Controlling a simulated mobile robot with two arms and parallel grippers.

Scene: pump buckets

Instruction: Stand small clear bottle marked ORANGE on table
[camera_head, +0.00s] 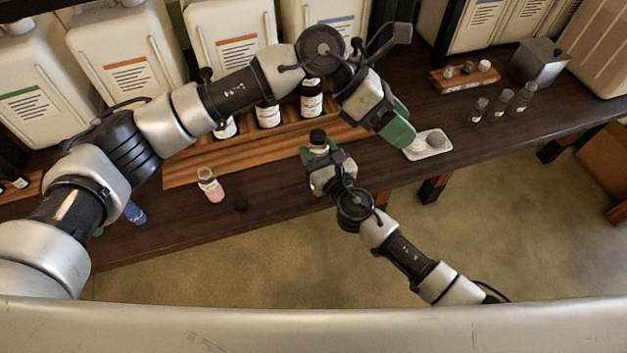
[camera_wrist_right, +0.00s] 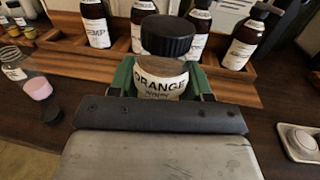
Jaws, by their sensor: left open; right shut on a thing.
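The small bottle marked ORANGE (camera_wrist_right: 161,90) has a white label and a black cap (camera_wrist_right: 168,36). My right gripper (camera_wrist_right: 161,76) is shut on it, with green fingers on both sides. In the head view the bottle's black cap (camera_head: 318,136) shows above my right gripper (camera_head: 318,152), near the front of the table (camera_head: 270,205). The bottle looks about upright. The gripper hides its base, so I cannot tell whether it touches the table. My left gripper (camera_head: 398,125) is open and empty, over the table to the right of the bottle.
A small bottle with pink contents (camera_head: 211,187) stands at left, a loose black cap (camera_head: 240,204) beside it. Behind is a wooden rack (camera_head: 190,172) with brown bottles. A white dish (camera_head: 430,153) and several small clear bottles (camera_head: 501,103) stand at right.

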